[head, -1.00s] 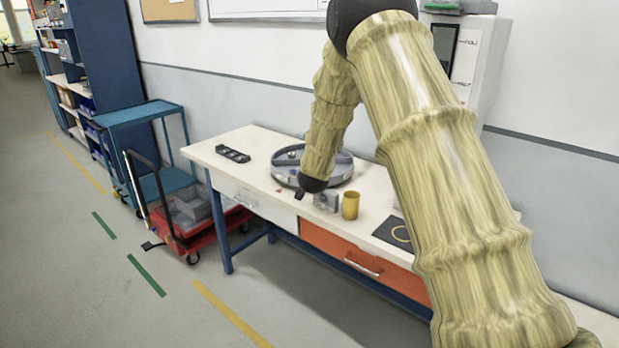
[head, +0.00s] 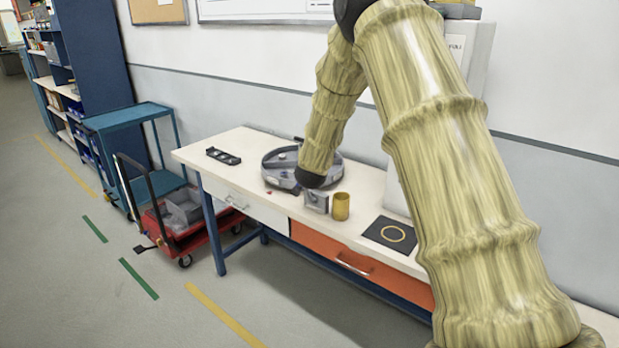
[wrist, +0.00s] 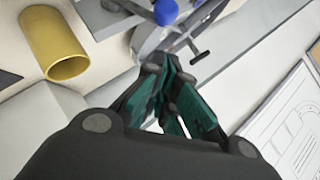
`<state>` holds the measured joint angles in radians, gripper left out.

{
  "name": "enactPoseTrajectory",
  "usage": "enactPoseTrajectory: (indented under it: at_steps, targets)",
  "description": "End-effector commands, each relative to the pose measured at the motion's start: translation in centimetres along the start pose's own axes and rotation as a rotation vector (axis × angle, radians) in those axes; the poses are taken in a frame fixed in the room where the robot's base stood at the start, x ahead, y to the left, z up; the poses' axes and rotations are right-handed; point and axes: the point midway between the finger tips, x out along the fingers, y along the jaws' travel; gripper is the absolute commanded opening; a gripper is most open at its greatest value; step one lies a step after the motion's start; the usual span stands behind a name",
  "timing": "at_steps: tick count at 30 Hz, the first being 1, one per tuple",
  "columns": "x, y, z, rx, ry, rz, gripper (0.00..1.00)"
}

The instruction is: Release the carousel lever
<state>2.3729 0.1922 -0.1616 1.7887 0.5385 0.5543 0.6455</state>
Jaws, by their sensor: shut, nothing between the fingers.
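The round grey carousel (head: 272,178) sits on the workbench, partly hidden behind my forearm in the head view. In the wrist view, part of its grey rim (wrist: 152,42) shows beyond my fingertips. A thin rod with a black crosspiece (wrist: 200,57), which looks like the lever, stands just right of and beyond the fingertips, apart from them. A blue ball (wrist: 165,12) shows at the top. My gripper (wrist: 166,72) has dark and green fingers, shut and empty, their tips close together. The head view hides the fingers behind my wrist.
A yellow cup (head: 341,206) and a small grey block (head: 317,200) stand near the bench front. A dark mat (head: 372,234) with a yellow ring lies to the right. A black tray (head: 223,156) lies left. A red cart (head: 195,232) stands on the floor.

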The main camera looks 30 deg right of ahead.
Motion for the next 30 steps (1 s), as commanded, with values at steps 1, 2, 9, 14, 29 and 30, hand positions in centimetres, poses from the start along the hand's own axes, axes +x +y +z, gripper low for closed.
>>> enactPoseTrajectory:
  at_steps: [1, 2, 9, 14, 29, 30]
  targets:
    - [-0.7, 0.1, 0.3, -0.001, -0.002, -0.001, 0.0]
    - [-1.1, 0.0, 0.4, 0.0, -0.002, -0.001, 0.0]
    - [-4.5, -0.3, 0.5, -0.001, -0.002, -0.003, 0.0]
    - [-6.7, -0.4, 0.5, -0.002, -0.001, -0.002, 0.0]
    - [-9.7, -0.6, 0.4, -0.001, -0.001, -0.001, 0.0]
    - [-9.7, -0.6, 0.4, -0.001, -0.001, -0.001, 0.0]
